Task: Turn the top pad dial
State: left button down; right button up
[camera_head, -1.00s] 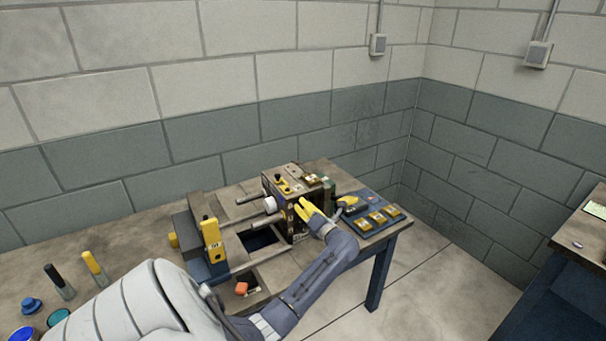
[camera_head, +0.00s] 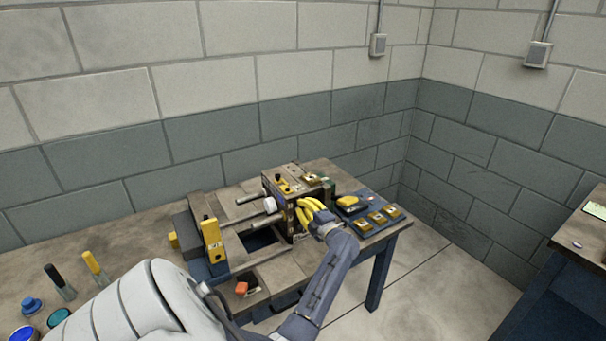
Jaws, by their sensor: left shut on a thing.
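The dark mould block (camera_head: 318,187) stands on the bench, with small yellow and black fittings on its top. A white round knob (camera_head: 269,205) is on its left side. My left gripper (camera_head: 304,211), with yellow fingers, is at the block's front face, shut on a small part there. The fingers hide that part; by its place it seems to be the pad dial, but its marks and angle cannot be seen. My right gripper is not in view.
The block sits among steel rods (camera_head: 248,221) of a clamp frame with a yellow upright (camera_head: 211,238). A blue tray (camera_head: 369,216) with yellow pieces lies to the right. Tools and pots are at the left.

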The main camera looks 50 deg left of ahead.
pick_arm(q)
jog(key=shift+w+d+r+m, duration=0.1)
jog(key=shift+w+m, duration=0.1)
jog(key=shift+m, duration=0.4)
jog(key=shift+w+d+r+m, duration=0.1)
jog(key=shift+w+m, duration=0.05)
jog(key=shift+m, duration=0.45)
jog(key=shift+f+m, duration=0.15)
jog(key=shift+m, duration=0.15)
jog(key=c, duration=1.5)
grip_release()
jog(key=shift+w+d+f, duration=0.1)
jog(key=shift+w, duration=0.05)
jog(key=o, duration=0.3)
jog(key=shift+s, duration=0.2)
jog(key=shift+s+a+f, duration=0.1)
jog(key=shift+s+a, duration=0.05)
jog(key=shift+a, duration=0.1)
jog(key=shift+s+d, duration=0.15)
jog(key=shift+d, duration=1.2)
jog(key=shift+s+d, duration=0.2)
jog(key=shift+d, duration=1.2)
jog(key=shift+s+d, duration=0.15)
jog(key=shift+d, duration=1.2)
